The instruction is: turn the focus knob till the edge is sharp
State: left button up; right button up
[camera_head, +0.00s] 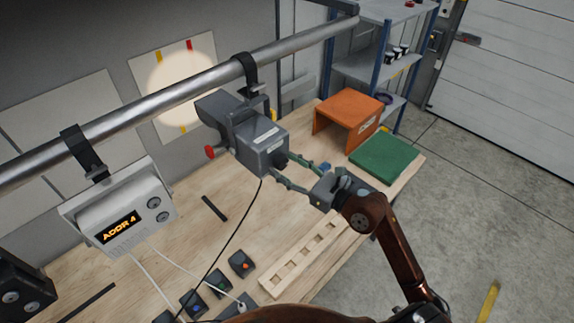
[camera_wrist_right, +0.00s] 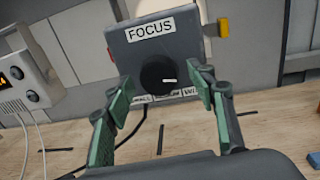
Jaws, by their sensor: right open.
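The focus knob (camera_wrist_right: 158,75) is a round black knob with a white pointer line aimed right, under a FOCUS label (camera_wrist_right: 154,31). It is on the back of the grey spotlight (camera_head: 262,148) clamped to a pipe. My right gripper (camera_head: 285,170) is open at this back face; in the right wrist view the fingers (camera_wrist_right: 161,88) stand left and right of the knob, apart from it. The spotlight throws a pale light disc (camera_head: 178,85) on a wall panel; its rim looks soft. My left gripper is not in view.
A pipe (camera_head: 180,92) crosses above the wooden bench (camera_head: 190,235). A white ADDR 4 display box (camera_head: 130,205) hangs left. An orange stand (camera_head: 352,108) and green block (camera_head: 385,158) are at the bench's right. A cable (camera_head: 240,222) hangs from the spotlight.

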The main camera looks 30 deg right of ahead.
jog(key=c, duration=1.2)
jog(key=shift+o, duration=0.2)
jog(key=m+p, duration=0.2)
jog(key=shift+r+m, duration=0.15)
jog(key=shift+m, duration=0.15)
jog(key=shift+m+p, duration=0.7)
jog(key=shift+f, duration=0.2)
jog(key=o, duration=1.2)
jog(key=shift+c, duration=0.2)
